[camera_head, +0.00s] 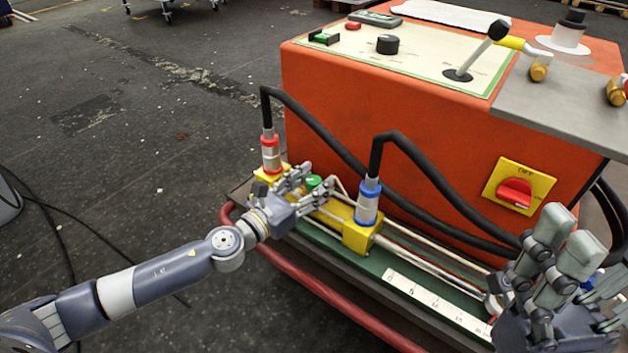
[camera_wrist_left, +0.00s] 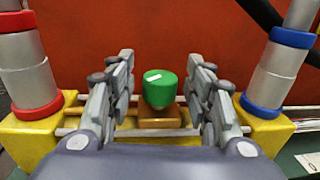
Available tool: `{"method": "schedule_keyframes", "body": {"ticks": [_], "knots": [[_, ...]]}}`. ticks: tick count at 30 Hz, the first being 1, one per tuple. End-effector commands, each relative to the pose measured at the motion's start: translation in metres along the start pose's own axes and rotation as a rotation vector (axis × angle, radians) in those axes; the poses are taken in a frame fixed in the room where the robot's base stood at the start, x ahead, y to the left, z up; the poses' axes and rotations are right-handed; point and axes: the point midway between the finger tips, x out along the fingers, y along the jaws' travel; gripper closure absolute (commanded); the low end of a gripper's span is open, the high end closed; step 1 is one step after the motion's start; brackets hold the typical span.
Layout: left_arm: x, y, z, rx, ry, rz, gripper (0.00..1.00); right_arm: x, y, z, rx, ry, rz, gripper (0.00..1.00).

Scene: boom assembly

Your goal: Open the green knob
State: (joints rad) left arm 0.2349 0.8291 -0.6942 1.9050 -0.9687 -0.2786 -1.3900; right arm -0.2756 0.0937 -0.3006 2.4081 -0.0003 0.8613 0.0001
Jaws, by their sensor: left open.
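The green knob (camera_wrist_left: 166,88) sits on a small brown-orange base between two yellow blocks. In the left wrist view it lies ahead of my left gripper (camera_wrist_left: 160,92), between its two open fingers, with a gap on each side. A white mark shows on top of the knob. In the head view the green knob (camera_head: 313,181) is partly hidden behind the fingers of my left gripper (camera_head: 298,182). My right gripper (camera_head: 548,262) is at the lower right of the head view, away from the knob; I cannot tell its jaw state.
A red-ringed cylinder (camera_head: 271,153) and a blue-ringed cylinder (camera_head: 368,203) with black hoses flank the knob. The orange cabinet (camera_head: 420,150) stands behind, with a red OFF switch (camera_head: 515,193). A white ruler (camera_head: 435,303) lies on the green plate. Open floor is at left.

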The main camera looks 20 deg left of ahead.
Motion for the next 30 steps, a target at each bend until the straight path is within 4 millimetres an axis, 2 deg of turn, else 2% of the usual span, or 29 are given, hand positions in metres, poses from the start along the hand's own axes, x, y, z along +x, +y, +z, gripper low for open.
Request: {"method": "schedule_keyframes", "body": {"ticks": [11,12,18,30], "knots": [[0.0052,0.0,-0.0003,-0.001,0.001,0.0,0.53,-0.0007,0.0,0.0009,0.0,-0.005,0.001,0.25],[0.0051,0.0,-0.0003,-0.001,0.001,0.0,0.55,-0.0008,0.0001,0.0009,0.0,-0.005,0.001,0.25],[0.005,0.0,-0.0002,-0.001,0.001,0.0,0.97,-0.0009,0.0001,0.0012,0.0,-0.006,0.001,0.25],[0.0049,-0.001,0.0022,-0.003,0.001,0.036,0.97,0.0024,0.0006,-0.0009,0.001,-0.02,0.009,0.25]]}}
